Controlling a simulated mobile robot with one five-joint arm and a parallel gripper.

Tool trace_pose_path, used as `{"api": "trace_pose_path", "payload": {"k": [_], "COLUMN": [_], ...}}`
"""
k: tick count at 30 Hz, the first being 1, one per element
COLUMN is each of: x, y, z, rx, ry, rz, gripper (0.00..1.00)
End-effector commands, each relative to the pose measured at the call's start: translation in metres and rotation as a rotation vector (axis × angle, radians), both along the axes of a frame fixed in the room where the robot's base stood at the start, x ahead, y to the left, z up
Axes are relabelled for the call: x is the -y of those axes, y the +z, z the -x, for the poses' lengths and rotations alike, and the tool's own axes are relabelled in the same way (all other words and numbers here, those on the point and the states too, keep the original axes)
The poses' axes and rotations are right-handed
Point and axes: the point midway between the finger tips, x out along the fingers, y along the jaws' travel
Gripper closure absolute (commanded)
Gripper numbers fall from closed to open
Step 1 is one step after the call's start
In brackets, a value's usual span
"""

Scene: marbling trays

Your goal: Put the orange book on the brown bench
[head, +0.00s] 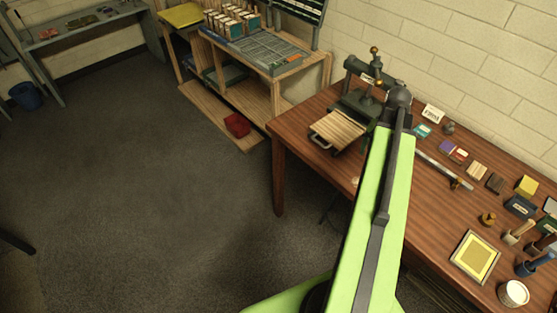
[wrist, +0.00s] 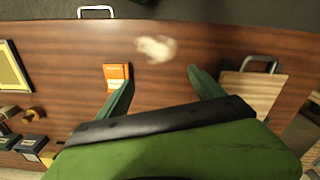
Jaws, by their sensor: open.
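The orange book (wrist: 116,76) is a small flat piece with a pale band along its lower edge. In the wrist view it lies on the brown wooden bench (wrist: 60,60), just left of my gripper's left finger, which overlaps its lower right side. My gripper (wrist: 160,74) is open with nothing between its fingers, pointing down over the bench. I cannot tell its exact height. In the head view the brown bench (head: 300,130) runs along the wall at the right. My green arm reaches over it and hides the book and fingers.
A press (head: 368,100) with a pale wooden bed stands on the bench, right of my gripper in the wrist view. A yellow framed tray (head: 475,258), jars and small blocks crowd the bench's right. A wooden shelf unit (head: 260,95) stands behind. The floor at left is clear.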

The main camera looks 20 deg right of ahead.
Motion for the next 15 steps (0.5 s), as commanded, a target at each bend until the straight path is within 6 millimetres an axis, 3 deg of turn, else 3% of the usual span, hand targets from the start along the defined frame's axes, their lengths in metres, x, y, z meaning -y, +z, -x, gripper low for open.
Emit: {"api": "trace_pose_path", "payload": {"k": [1,3,5,6,9,12,15], "x": [-0.045,-0.104,-0.157,-0.193,-0.279,-0.349,-0.393], "y": [0.000,0.000,0.000,0.000,0.001,0.001,0.001], "z": [-0.031,-0.067,-0.091,-0.103,-0.123,-0.129,-0.128], "rx": [0.000,0.000,0.000,0.000,0.000,0.000,0.000], "ry": [0.113,0.264,0.394,0.481,0.682,0.844,0.950], "rz": [0.000,0.000,0.000,0.000,0.001,0.001,0.002], "gripper": [0.23,0.23,0.23,0.23,0.23,0.23,0.23]}}
